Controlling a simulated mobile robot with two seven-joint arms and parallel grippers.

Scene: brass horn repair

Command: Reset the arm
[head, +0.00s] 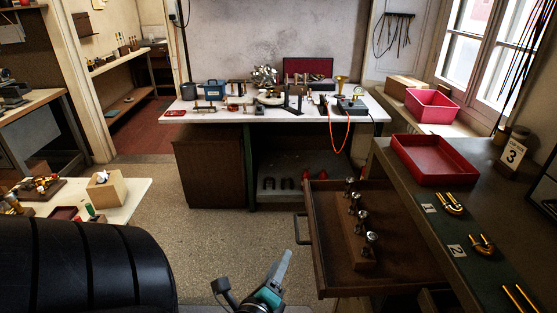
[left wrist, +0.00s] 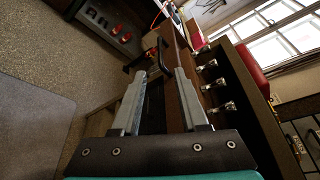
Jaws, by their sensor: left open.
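My left gripper (head: 252,270) is low in the head view, in front of and to the left of the open drawer. Its fingers are apart and nothing shows between them; it also shows in the left wrist view (left wrist: 160,73). The wooden drawer (head: 335,265) is pulled out from under the right-hand bench. Its dark handle (head: 299,229) lies beyond the fingertips, apart from them in the head view; the handle also shows in the left wrist view (left wrist: 142,57). My right gripper is not in view.
Several metal pieces stand on a wooden strip (head: 356,228) in the drawer. A red tray (head: 434,160) and brass parts (head: 450,204) lie on the right bench. A white-topped bench (head: 225,117) stands at the back. The floor (head: 235,225) is clear between.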

